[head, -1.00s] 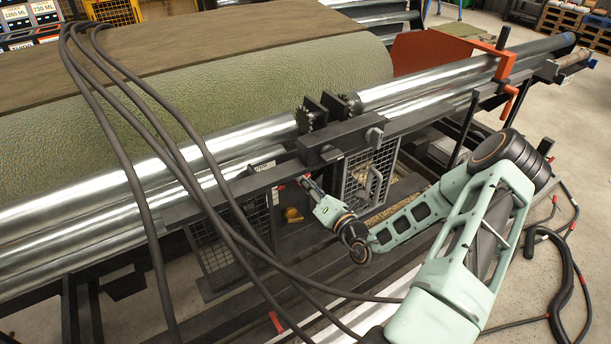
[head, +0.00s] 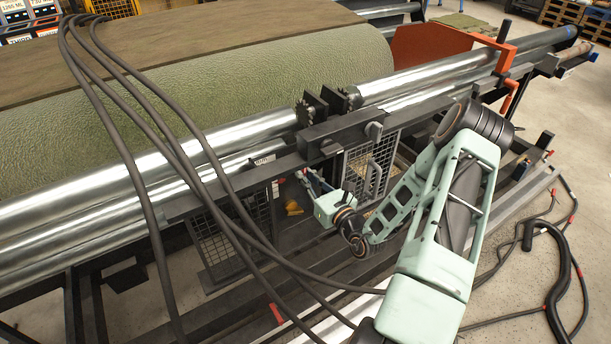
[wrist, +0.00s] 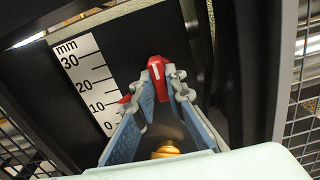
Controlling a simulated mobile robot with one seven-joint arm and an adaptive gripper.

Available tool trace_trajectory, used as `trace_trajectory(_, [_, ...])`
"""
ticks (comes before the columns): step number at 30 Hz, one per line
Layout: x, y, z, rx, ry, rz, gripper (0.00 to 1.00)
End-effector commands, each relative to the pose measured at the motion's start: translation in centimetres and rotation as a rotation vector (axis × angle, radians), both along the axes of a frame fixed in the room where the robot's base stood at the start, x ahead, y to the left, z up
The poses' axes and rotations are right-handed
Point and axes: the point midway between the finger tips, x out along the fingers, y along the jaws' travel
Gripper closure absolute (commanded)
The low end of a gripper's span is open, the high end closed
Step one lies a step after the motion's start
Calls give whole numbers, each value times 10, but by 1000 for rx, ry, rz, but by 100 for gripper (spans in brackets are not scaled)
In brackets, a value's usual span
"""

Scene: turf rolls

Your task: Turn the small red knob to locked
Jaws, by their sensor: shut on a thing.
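The small red knob (wrist: 157,68) shows in the wrist view on a dark panel, with a white mark on its face. My gripper (wrist: 162,88) has its two blue-sided fingers closed in on the knob, one tip on each side. The fingertips hide the knob's lower sides, and I see no label for a locked position. In the head view my gripper (head: 305,178) reaches under the machine's front rail. The knob itself cannot be made out there.
A white millimetre scale (wrist: 85,80) stands left of the knob. A yellow-orange rounded part (wrist: 166,152) shows below, between the fingers. Mesh guards (head: 368,170) flank the gap. Dark hoses (head: 190,170) hang over the machine's front, left of my arm.

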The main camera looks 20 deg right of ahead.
Motion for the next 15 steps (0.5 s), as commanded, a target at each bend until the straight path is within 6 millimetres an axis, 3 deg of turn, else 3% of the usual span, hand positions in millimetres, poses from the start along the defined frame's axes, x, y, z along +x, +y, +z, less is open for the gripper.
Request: trace_trajectory(15, [0,0,1,-57,-13,-1,100])
